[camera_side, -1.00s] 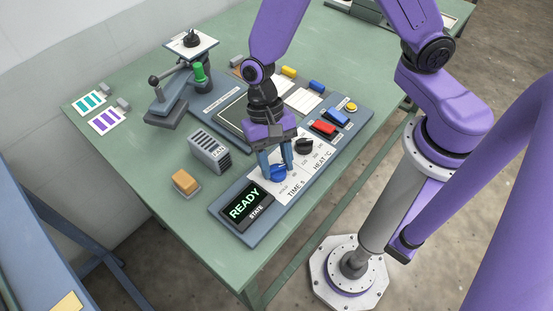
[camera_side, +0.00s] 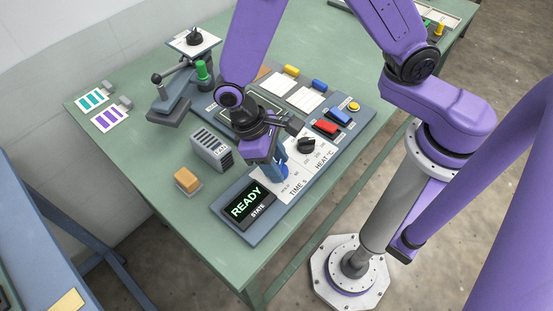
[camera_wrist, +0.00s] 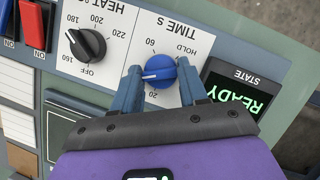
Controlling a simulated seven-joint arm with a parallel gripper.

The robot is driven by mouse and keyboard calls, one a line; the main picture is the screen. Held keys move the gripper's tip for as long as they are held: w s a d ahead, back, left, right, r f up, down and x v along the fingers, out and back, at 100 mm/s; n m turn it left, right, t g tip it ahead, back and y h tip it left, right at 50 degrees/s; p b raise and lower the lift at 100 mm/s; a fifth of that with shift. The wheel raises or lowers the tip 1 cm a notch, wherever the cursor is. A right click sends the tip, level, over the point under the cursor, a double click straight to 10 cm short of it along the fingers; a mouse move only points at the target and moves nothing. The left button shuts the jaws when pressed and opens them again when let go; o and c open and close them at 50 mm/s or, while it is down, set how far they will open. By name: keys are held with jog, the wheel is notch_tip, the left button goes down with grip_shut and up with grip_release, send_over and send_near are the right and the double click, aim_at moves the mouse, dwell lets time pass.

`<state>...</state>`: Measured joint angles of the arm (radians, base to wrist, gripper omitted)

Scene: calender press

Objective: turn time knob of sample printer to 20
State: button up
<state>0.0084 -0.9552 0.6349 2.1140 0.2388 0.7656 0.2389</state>
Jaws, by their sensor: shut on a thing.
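The blue time knob (camera_wrist: 159,72) sits on the sample printer's white TIME S panel (camera_side: 301,182). My gripper (camera_wrist: 160,78) is shut on the knob, with one blue finger on each side of it. In the wrist view the knob's white pointer line points left, toward the left finger. The labels 60, HOLD and 20 show around the knob; the 20 is near the lower edge of the knob, and the left finger hides part of the scale. In the side view my fingers mostly cover the knob.
The black heat knob (camera_wrist: 86,44) stands close beside the time knob. The READY display (camera_side: 245,202) is on its other side. Red (camera_side: 325,127) and blue (camera_side: 339,117) switches lie beyond the heat knob.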

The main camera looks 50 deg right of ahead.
jog(key=n+h, duration=0.1)
jog(key=n, duration=0.2)
jog(key=n+t, duration=0.1)
jog(key=n, duration=0.2)
jog(key=shift+s+a+n+t+h, duration=0.15)
jog(key=shift+n+t+h, duration=0.15)
jog(key=shift+h, duration=0.1)
jog(key=n+t, duration=0.1)
jog(key=n, duration=0.1)
jog(key=n+t, duration=0.1)
jog(key=n, duration=0.2)
jog(key=shift+s+h, duration=0.1)
jog(key=shift+h, duration=0.2)
jog(key=shift+n, duration=0.4)
jog(key=o, duration=1.1)
jog(key=v, duration=1.7)
jog(key=shift+s+r, duration=0.2)
jog(key=shift+r, duration=0.05)
